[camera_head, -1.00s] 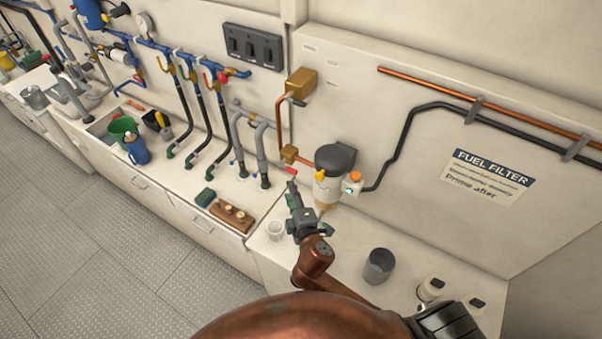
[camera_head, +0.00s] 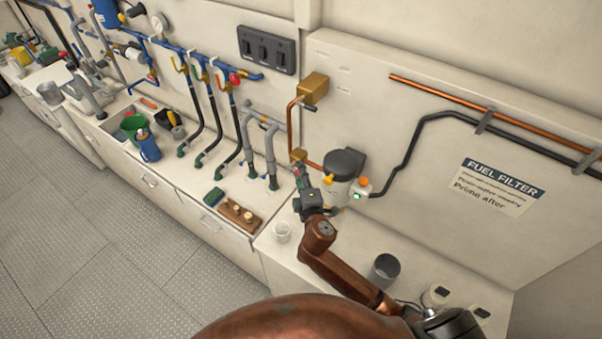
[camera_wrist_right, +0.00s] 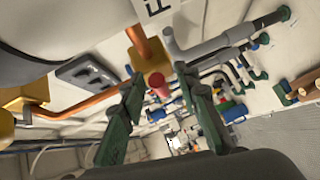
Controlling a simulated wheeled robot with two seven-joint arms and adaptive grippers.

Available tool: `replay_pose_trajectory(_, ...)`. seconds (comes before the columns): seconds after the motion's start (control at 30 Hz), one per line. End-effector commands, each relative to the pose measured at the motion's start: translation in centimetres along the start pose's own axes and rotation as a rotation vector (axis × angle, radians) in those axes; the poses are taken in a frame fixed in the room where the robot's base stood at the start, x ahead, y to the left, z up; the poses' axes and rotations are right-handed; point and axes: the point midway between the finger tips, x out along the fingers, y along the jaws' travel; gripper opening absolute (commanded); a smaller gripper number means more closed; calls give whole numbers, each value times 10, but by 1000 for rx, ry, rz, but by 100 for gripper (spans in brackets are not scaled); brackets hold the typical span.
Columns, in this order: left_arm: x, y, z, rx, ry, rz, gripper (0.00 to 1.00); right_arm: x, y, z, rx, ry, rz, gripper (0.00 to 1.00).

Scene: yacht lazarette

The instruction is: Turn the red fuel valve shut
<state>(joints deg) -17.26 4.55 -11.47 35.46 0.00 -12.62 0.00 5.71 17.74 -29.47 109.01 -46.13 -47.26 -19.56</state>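The red fuel valve handle (camera_wrist_right: 158,82) shows end-on in the right wrist view, in front of the copper fuel pipe. My right gripper (camera_wrist_right: 160,77) is open, with one green finger on either side of the handle near its tips. I cannot tell whether either finger touches it. In the head view, my right gripper (camera_head: 299,172) is just left of the fuel filter (camera_head: 345,165), below the brass fitting, and largely hides the handle. My left gripper is not in view.
Grey hoses (camera_head: 270,155) rise close left of the gripper.

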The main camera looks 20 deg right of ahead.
Motion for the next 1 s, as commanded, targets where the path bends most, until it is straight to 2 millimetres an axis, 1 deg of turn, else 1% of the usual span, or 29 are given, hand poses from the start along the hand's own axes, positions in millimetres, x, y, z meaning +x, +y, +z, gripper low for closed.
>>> replay_pose_trajectory(0.07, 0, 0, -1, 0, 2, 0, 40, 0, 0, 0, 0, 0, 0, 29)
replay_pose_trajectory(0.4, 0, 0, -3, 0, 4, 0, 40, 0, 0, 0, 0, 0, 0, 5)
replay_pose_trajectory(0.5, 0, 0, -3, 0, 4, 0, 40, 0, 0, 0, 0, 0, 0, 0)
replay_pose_trajectory(0.97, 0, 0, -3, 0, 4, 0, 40, 0, 0, 0, 0, -1, -1, 0)
replay_pose_trajectory(1.0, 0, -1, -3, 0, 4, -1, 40, 0, 0, 3, -1, -1, 0, 0)
